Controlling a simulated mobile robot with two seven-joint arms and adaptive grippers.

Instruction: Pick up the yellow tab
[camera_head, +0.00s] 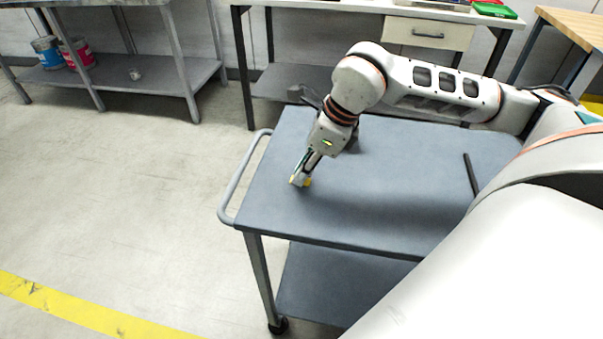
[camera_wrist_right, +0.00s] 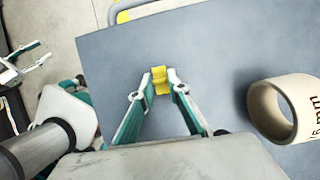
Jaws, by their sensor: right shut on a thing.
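The small yellow tab (camera_wrist_right: 160,79) sits between the two fingertips of my right gripper (camera_wrist_right: 160,83) in the right wrist view, with both tips touching its sides. In the head view the right gripper (camera_head: 300,181) points down over the left part of the grey cart top, and bits of yellow show at its tips. I cannot tell whether the tab touches the cart top. My left gripper (camera_wrist_right: 35,58) shows at the left of the right wrist view, off the cart's edge, with its fingers apart and nothing between them.
A black bar (camera_head: 471,175) lies on the cart top (camera_head: 420,205). The cart has a handle (camera_head: 241,180) at its left end. Benches stand behind.

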